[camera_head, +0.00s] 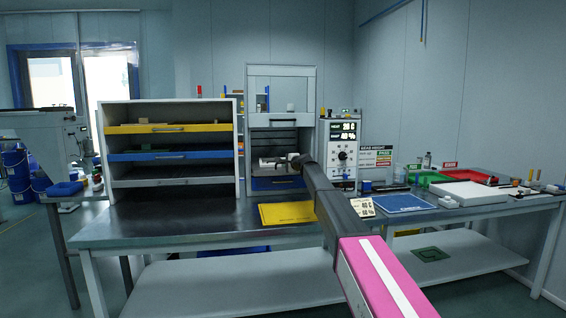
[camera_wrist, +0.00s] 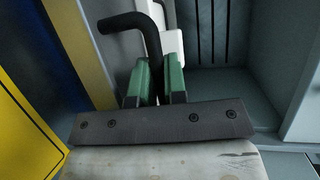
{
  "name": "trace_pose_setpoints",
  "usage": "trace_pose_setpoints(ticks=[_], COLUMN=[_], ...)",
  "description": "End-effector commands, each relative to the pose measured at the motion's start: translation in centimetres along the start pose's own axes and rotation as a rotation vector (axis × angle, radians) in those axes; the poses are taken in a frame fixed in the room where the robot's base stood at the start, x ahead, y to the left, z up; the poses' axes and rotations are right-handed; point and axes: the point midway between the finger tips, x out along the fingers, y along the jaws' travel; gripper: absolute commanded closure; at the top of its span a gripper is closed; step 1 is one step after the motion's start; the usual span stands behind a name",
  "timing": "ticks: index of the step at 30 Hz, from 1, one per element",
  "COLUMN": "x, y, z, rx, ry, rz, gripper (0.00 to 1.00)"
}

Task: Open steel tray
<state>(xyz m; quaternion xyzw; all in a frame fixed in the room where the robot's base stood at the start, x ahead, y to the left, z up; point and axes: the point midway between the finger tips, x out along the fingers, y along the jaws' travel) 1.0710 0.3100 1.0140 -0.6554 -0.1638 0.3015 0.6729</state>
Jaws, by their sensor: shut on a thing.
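In the head view, a grey shelf unit stands at left with a yellow tray (camera_head: 170,128), a blue tray (camera_head: 170,155) and a plain grey tray front (camera_head: 170,181), perhaps the steel tray, below them. My gripper (camera_head: 270,161) reaches into the tall grey fixture (camera_head: 311,100) to the right of that unit, above its blue drawer front (camera_head: 277,184). In the wrist view, my gripper's green fingers (camera_wrist: 156,84) are closed around a bent black bar handle (camera_wrist: 150,42). A white piece lies behind it. What the handle is fixed to is not clear.
A yellow mat (camera_head: 287,213) lies on the bench in front of the fixture. A control box (camera_head: 342,155) with a lit display stands close to its right. A blue mat (camera_head: 403,202), a white board and red and green bins lie farther right.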

Motion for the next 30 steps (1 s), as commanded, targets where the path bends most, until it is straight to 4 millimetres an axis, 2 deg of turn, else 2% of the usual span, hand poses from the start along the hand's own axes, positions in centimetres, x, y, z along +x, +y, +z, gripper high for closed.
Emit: trace_pose_setpoints(ticks=[1, 3, 12, 21, 30], x=[-2.0, -3.6, -9.4, -12.0, -12.4], y=[0.5, 0.9, 2.1, 2.7, 2.7], z=[0.9, 1.6, 3.9, 5.0, 5.1], rx=[0.000, 0.000, 0.000, 0.000, 0.000], ry=[-0.002, -0.002, -0.001, -0.001, -0.001], rz=[0.001, 0.001, 0.001, 0.002, 0.002], gripper=[1.00, 1.00, 1.00, 1.00, 1.00])
